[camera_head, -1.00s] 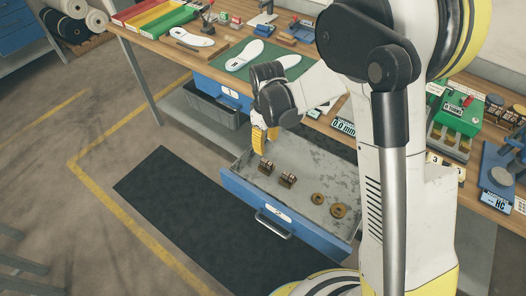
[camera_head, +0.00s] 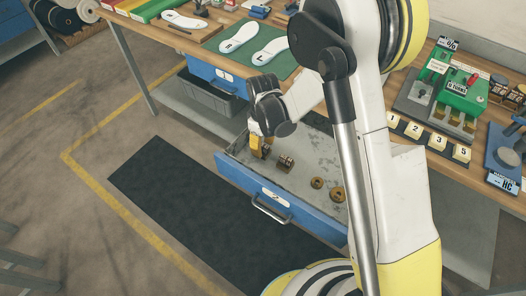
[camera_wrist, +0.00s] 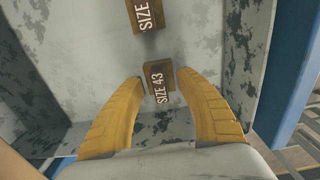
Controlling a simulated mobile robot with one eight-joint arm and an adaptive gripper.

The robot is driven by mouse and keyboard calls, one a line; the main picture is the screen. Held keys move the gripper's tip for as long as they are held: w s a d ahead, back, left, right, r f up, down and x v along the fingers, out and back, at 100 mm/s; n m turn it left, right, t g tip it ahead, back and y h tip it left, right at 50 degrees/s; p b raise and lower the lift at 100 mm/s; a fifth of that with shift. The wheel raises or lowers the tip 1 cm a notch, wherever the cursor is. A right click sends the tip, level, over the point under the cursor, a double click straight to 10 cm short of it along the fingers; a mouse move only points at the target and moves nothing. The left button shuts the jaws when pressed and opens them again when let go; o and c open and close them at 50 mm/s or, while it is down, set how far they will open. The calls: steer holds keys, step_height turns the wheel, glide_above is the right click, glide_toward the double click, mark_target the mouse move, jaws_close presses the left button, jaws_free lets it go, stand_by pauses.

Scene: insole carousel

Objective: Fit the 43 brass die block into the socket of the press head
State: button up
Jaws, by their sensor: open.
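The 43 brass die block (camera_wrist: 160,82) lies in the open drawer, its "SIZE 43" label legible in the wrist view. My gripper (camera_wrist: 159,84) is open, its yellow fingers on either side of this block; I cannot tell whether they touch it. In the head view my gripper (camera_head: 259,152) reaches down into the drawer's left end and partly hides that block. A second brass block (camera_wrist: 143,14), also marked "SIZE", its number cut off, lies farther along the drawer; it also shows in the head view (camera_head: 286,163). I cannot make out the press head's socket.
The blue-fronted drawer (camera_head: 281,205) stands pulled out, with two brass rings (camera_head: 337,194) at its right. Its walls stand close around my gripper. Above, the bench carries white insoles (camera_head: 239,38) on a green mat, a green machine (camera_head: 463,100), and numbered tiles (camera_head: 437,142).

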mark_target(263, 145)
jaws_close()
steer(key=shift+r, duration=0.1)
steer(key=shift+r, duration=0.25)
step_height(263, 145, up, 4)
steer(key=shift+f+p, duration=0.1)
steer(key=shift+p, duration=1.15)
steer(key=w+d+r+p, duration=0.1)
steer(key=d+r, duration=0.2)
steer(key=d, duration=0.2)
steer(key=w+d+r+p, duration=0.1)
steer(key=d+r+p, duration=0.1)
steer(key=d, duration=0.4)
steer(key=shift+w+d+r, duration=0.2)
steer(key=shift+w+r, duration=0.1)
steer(key=shift+r, duration=0.5)
